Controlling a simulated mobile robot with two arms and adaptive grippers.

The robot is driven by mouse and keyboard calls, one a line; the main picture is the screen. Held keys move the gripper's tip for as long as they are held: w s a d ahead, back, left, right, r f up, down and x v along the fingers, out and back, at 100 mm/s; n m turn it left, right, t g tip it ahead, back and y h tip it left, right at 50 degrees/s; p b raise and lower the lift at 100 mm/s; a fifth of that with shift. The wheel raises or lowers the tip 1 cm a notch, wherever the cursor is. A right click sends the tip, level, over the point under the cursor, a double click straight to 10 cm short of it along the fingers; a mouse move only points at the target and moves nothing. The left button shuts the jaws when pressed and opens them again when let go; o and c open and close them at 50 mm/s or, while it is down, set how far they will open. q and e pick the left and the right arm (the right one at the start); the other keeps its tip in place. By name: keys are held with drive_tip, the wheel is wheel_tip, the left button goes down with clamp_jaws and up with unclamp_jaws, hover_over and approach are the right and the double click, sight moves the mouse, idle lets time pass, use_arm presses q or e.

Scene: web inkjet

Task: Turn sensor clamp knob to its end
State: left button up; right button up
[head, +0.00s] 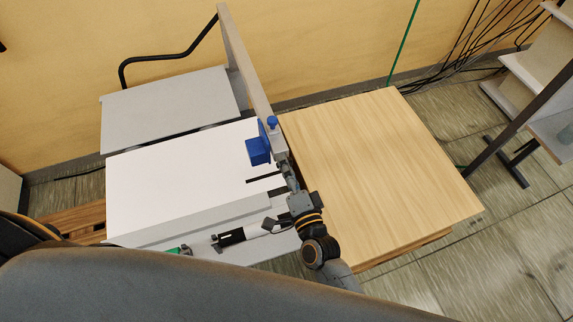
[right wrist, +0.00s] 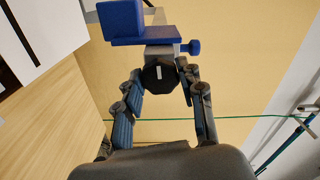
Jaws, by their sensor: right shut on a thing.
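The sensor clamp knob (right wrist: 160,74) is a dark, many-sided knob with a small white mark on its face, in the middle of the right wrist view. The white mark stands about upright in that view. My right gripper (head: 287,172) is shut on this knob, with one finger on each side. In the head view the gripper and arm hide the knob. Behind it are a blue sensor block (head: 258,151) and a smaller blue knob (head: 272,121), which also show in the right wrist view. My left gripper is not in view.
The sensor sits by a grey upright rail (head: 245,65) between a white table (head: 170,180) and a wooden table (head: 375,170). A grey panel (head: 165,105) stands behind. The wooden top is bare. Dark cables and a shelf are at the far right.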

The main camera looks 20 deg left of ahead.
drive_tip(key=shift+f+n+p, duration=0.15)
drive_tip(key=shift+n+p, duration=0.95)
drive_tip(key=shift+n, duration=7.4)
drive_tip(key=o, duration=1.2)
drive_tip(key=shift+d, duration=0.1)
drive_tip(key=v, duration=1.2)
